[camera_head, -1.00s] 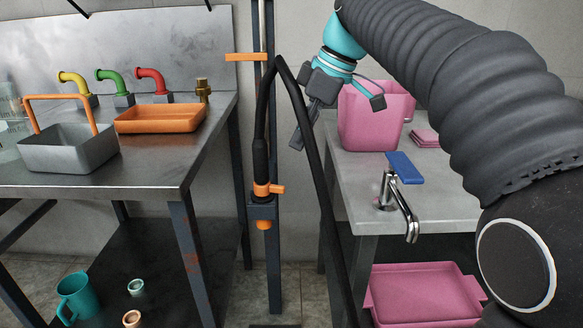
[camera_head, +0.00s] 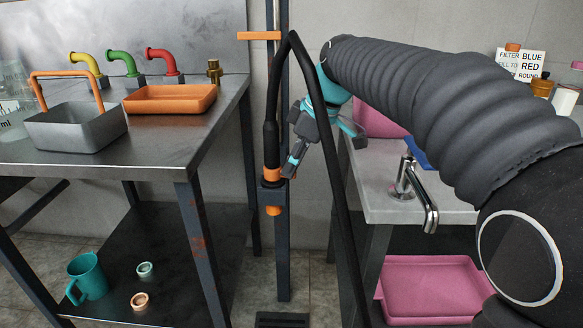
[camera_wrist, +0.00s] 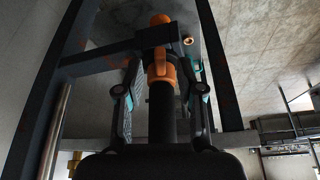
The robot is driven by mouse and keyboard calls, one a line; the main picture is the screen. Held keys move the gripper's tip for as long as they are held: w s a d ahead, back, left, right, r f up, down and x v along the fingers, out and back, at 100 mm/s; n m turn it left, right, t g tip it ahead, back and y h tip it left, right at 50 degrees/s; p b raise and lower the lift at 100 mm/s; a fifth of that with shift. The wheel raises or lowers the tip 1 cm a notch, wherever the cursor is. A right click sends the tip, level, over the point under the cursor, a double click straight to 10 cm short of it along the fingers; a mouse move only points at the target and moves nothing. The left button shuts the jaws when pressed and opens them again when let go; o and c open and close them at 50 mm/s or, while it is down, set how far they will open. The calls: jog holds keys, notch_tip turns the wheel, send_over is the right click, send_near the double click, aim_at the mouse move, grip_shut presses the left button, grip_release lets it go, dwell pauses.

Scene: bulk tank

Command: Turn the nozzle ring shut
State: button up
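The nozzle hangs upright on the dark post, at the end of a black hose. Its orange ring (camera_head: 271,173) shows in the head view just above the holder, with an orange tip (camera_head: 272,210) below. My gripper (camera_head: 291,168) is close at the ring's right side and hides its side lever. In the wrist view the orange ring and lever (camera_wrist: 160,68) lie between the two fingers of my gripper (camera_wrist: 159,88). The fingers are spread, with visible gaps on both sides. I cannot tell whether a fingertip touches the ring.
An orange bar (camera_head: 259,35) sticks out high on the post. A steel table (camera_head: 150,165) stands left; a counter with a tap (camera_head: 408,180) stands right.

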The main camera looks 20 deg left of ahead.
jog(key=shift+a+f, duration=0.25)
jog(key=shift+f, duration=0.35)
grip_shut()
